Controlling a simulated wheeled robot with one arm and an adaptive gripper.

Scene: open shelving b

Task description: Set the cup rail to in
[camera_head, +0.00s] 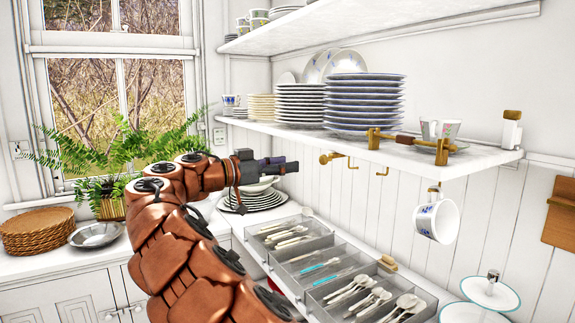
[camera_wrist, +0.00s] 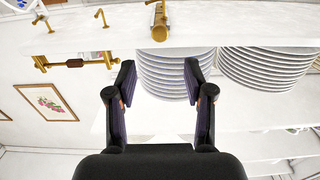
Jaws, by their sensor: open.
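What looks like the cup rail shows as a brass knobbed end (camera_head: 328,157) and brass hooks (camera_head: 382,171) under the lower shelf, at its front left. A blue-patterned white cup (camera_head: 437,219) hangs tilted from a hook on the right. My gripper (camera_head: 292,167) is left of the knobbed end, just below shelf height, with a visible gap in the picture. In the wrist view, my gripper (camera_wrist: 158,75) is open and empty, its fingers apart. There the brass end (camera_wrist: 159,22) lies beyond the fingertips, centred between them. How far the rail is slid is hard to tell.
The lower shelf (camera_head: 480,158) holds stacked plates (camera_head: 362,103), two cups and a wooden bar (camera_head: 408,140) on brass brackets. Below are cutlery trays (camera_head: 335,265) and a plate stack (camera_head: 252,200). A fern (camera_head: 120,160) stands left, by the window. Space before the rail looks clear.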

